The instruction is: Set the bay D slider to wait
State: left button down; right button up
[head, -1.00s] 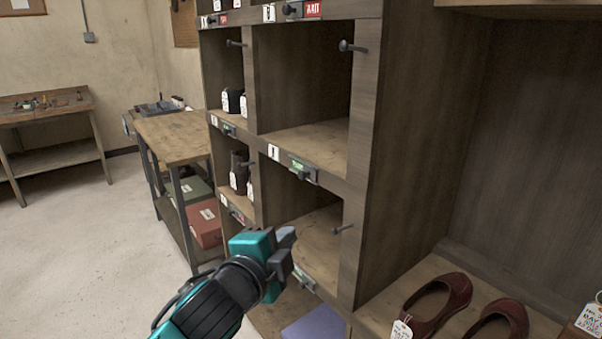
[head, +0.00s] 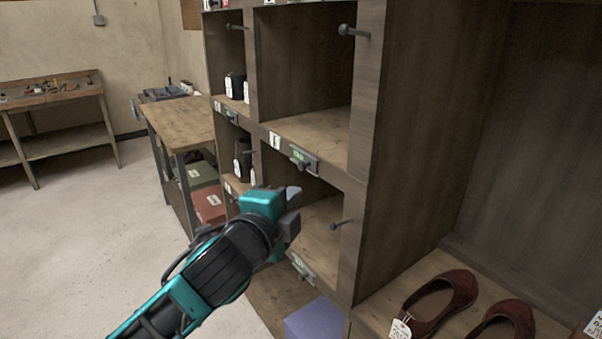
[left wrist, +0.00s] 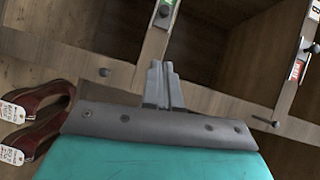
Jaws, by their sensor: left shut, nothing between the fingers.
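My left gripper (head: 291,212) is shut and empty, in front of the lower open cubby of the shelf. In the left wrist view its fingers (left wrist: 163,86) are together with nothing between them. One slider with a green label (head: 302,158) is on the shelf edge above it. Another slider with a green label (head: 302,267) is on the edge below. The left wrist view shows a green-labelled slider (left wrist: 168,12) at the top and a red-labelled slider (left wrist: 297,69) at the right. The bay letters are too small to read, so I cannot tell which slider is bay D's.
Dark pegs (head: 352,31) stick out from the shelf's uprights. Dark red shoes (head: 440,298) with tags stand in the right bay. A purple box (head: 314,322) is low under the cubbies. A wooden workbench (head: 180,122) stands at the left, with open floor (head: 80,230) before it.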

pick_arm(q)
send_near(311, 164)
jog(key=d, duration=0.3)
jog(key=w, duration=0.1)
jog(key=w+a, duration=0.1)
jog(key=w, duration=0.1)
jog(key=shift+f, duration=0.2)
jog(key=shift+w+a+f, duration=0.1)
jog(key=shift+w+a, duration=0.15)
jog(key=shift+w, duration=0.35)
